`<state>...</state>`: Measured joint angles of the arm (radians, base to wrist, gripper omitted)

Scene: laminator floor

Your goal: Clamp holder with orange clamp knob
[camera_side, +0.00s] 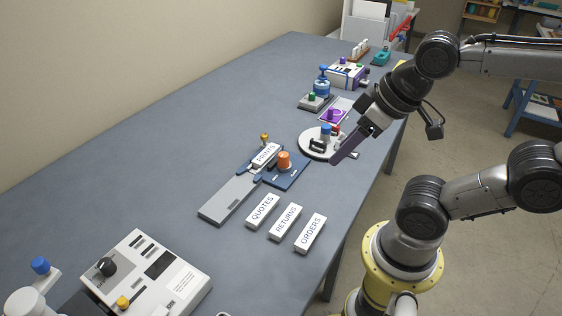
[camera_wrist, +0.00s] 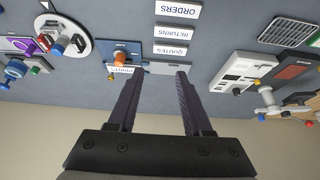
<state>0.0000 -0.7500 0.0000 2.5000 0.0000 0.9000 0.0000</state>
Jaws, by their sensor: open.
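The clamp holder is a dark blue plate (camera_side: 296,172) on the table, with an orange knob (camera_side: 284,160) standing on it. A white block marked PRINTS (camera_side: 265,154) lies at the holder beside the knob; I cannot tell whether it is clamped. In the wrist view the orange knob (camera_wrist: 120,58) and the blue plate (camera_wrist: 117,46) show just beyond the left finger, with the PRINTS block (camera_wrist: 119,70) close to that fingertip. My gripper (camera_side: 347,148) is open and empty, above the table and to the right of the holder. It also shows in the wrist view (camera_wrist: 157,74).
White blocks marked QUOTES (camera_side: 262,210), RETURNS (camera_side: 285,222) and ORDERS (camera_side: 310,233) lie in front of the holder. A grey plate (camera_side: 229,199) adjoins it at the left. A round white turntable (camera_side: 308,143) stands behind. A white machine (camera_side: 145,275) is at the lower left.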

